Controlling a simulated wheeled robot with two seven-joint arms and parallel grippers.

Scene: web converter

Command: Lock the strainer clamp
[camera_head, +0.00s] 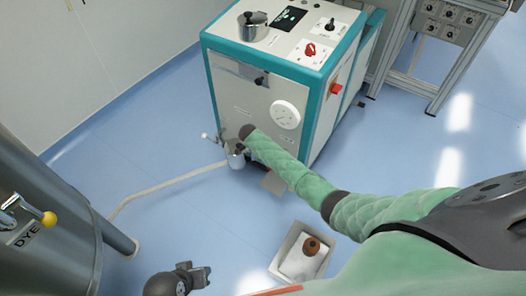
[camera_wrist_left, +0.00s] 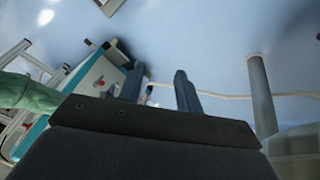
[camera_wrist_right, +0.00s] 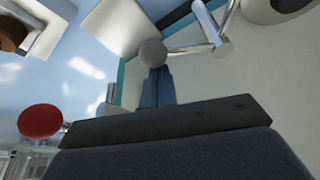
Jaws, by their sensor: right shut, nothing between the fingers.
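The strainer is a small metal cylinder (camera_head: 235,158) low on the front of the teal-edged machine (camera_head: 225,95). A thin lever with a pale ball knob (camera_head: 205,136) sticks out on its left. In the right wrist view a grey ball knob (camera_wrist_right: 152,53) on a chrome rod (camera_wrist_right: 190,48) lies at the tips of my right gripper (camera_wrist_right: 156,72). Its fingers are shut with nothing between them; I cannot tell whether they touch the knob. In the head view my right wrist covers part of the strainer area. My left gripper (camera_wrist_left: 158,82) is open and empty, away from the machine.
A white tray (camera_head: 281,258) with a brown round object (camera_head: 311,246) stands on the floor. A steel DYE tank (camera_head: 60,245) stands at the left. A pale hose (camera_head: 160,186) runs across the floor to the strainer. Open blue floor lies between tank and machine.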

